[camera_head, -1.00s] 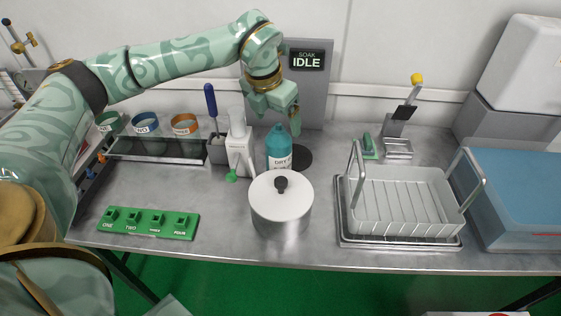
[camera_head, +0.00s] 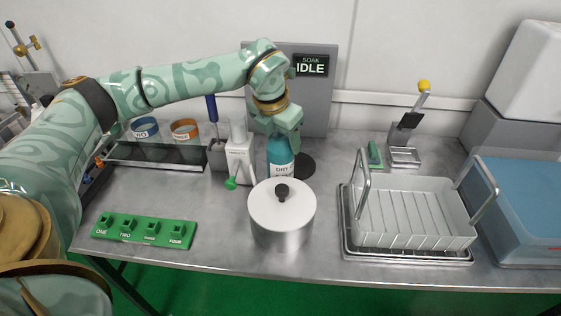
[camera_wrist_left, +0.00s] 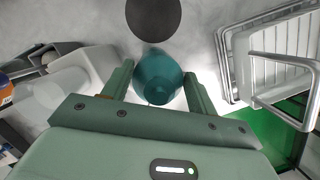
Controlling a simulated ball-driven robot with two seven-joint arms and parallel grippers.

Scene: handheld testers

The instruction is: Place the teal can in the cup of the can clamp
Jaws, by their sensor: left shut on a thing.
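The teal can (camera_head: 281,159), with a white label, stands upright behind the lidded pot in the head view; the pot hides its foot. My left gripper (camera_head: 281,135) is over it from above and shut on its upper part. In the left wrist view the teal can (camera_wrist_left: 157,76) sits between the two fingers of my left gripper (camera_wrist_left: 159,88). A metal stand with a yellow-knobbed lever (camera_head: 409,122) and a small square base stands at the back right; it may be the can clamp, but I cannot tell for sure. My right gripper is not in view.
The lidded pot (camera_head: 282,218) stands just in front of the can. A white dispenser (camera_head: 239,160) is close on its left, a dark disc (camera_head: 304,168) behind right. A wire-handled basket (camera_head: 415,240) is at right. A green numbered block (camera_head: 144,230) lies front left.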

